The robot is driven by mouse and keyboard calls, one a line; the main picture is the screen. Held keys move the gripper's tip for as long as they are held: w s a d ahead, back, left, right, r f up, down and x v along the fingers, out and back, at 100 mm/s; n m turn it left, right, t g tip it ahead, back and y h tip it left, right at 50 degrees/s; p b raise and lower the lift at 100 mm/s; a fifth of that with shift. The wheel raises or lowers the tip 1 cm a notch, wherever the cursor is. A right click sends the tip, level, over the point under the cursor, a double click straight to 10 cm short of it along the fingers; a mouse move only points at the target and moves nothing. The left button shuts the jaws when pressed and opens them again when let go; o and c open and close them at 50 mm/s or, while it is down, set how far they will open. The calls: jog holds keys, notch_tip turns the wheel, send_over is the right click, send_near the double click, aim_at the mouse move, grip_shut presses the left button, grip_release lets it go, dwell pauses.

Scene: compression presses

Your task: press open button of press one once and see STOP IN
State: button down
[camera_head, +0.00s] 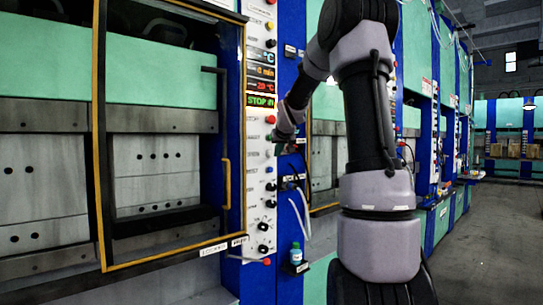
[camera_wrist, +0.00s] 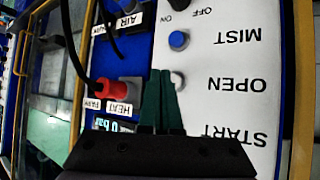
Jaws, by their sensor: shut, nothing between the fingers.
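Press one's white control panel (camera_head: 261,200) stands beside the framed press door in the head view. Its green display (camera_head: 261,101) reads STOP IN. In the wrist view the panel labels are upside down. The pale OPEN button (camera_wrist: 178,80) sits beside the OPEN label (camera_wrist: 236,85), partly hidden by my fingertip. My gripper (camera_wrist: 162,78) is shut and empty, its dark green fingers together at that button. Whether they touch it I cannot tell. In the head view my gripper (camera_head: 270,138) is at the panel, below the displays.
A blue MIST button (camera_wrist: 178,39) and a red plug (camera_wrist: 113,88) with a black cable lie close to the fingers. A bottle (camera_head: 296,254) stands on a small ledge right of the panel. The floor at the right (camera_head: 490,240) is clear.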

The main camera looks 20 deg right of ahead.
jog(key=shift+w, duration=0.1)
jog(key=shift+w+a, duration=0.1)
jog(key=shift+w, duration=0.2)
jog(key=shift+w+a, duration=0.2)
jog(key=shift+w, duration=0.25)
dwell(0.7)
jog(key=shift+s+d, duration=0.3)
jog(key=shift+s, duration=0.55)
jog(key=shift+s, duration=0.1)
jog(key=s, duration=0.1)
jog(key=s+d, duration=0.1)
jog(key=s, duration=0.2)
jog(key=shift+s+d, duration=0.25)
jog(key=shift+d, duration=0.1)
dwell(0.7)
